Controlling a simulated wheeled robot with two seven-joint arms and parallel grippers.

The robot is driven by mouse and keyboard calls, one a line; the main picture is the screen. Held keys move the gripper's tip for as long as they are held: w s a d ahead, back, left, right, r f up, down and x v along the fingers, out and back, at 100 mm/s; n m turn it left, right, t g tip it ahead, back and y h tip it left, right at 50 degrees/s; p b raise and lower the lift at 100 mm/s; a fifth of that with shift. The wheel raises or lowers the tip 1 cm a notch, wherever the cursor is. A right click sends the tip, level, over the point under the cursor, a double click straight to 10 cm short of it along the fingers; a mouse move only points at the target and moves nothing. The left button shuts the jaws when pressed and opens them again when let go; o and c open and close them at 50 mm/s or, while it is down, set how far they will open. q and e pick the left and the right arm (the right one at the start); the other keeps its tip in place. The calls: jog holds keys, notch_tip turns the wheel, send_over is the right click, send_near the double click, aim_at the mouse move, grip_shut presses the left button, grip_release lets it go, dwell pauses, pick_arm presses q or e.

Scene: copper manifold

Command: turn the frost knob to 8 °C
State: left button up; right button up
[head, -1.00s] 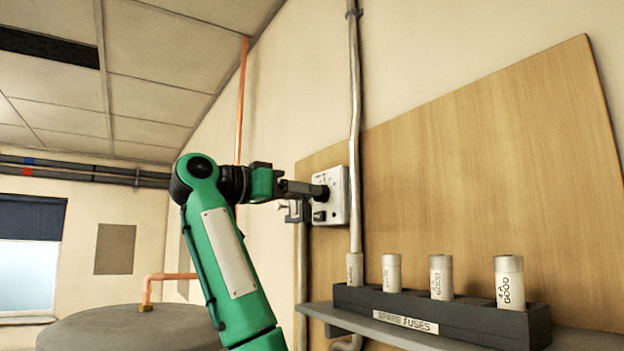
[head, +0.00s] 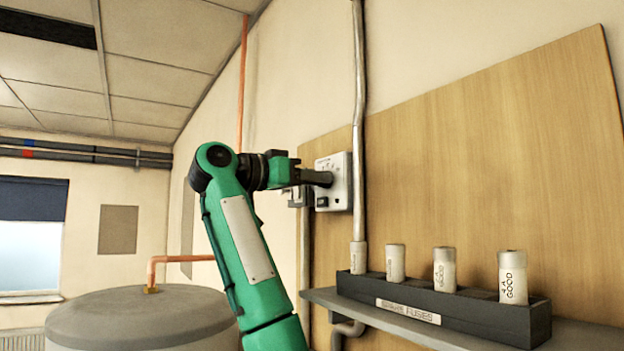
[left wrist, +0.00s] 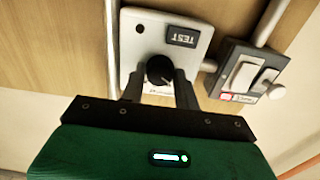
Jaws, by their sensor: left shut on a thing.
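The frost knob (left wrist: 159,70) is a round black knob with a light pointer mark, on a pale wall-mounted control box (left wrist: 195,28). In the head view the control box (head: 346,165) hangs on the wooden board, and the knob is hidden behind my fingers. My left gripper (head: 322,178) reaches the face of the box. In the left wrist view its two fingers (left wrist: 159,80) are shut on the knob, one on each side. The scale around the knob is largely covered, so the setting cannot be read. My right gripper is not in view.
A grey switch box (left wrist: 245,75) is next to the control box. A conduit (head: 360,120) runs close by. A shelf (head: 320,297) carries a spare-fuse rack (head: 360,288) with several fuses. A grey tank (head: 140,318) stands lower left.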

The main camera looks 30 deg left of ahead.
pick_arm(q)
jog(key=shift+m+b, duration=1.2)
jog(key=shift+m, duration=7.6)
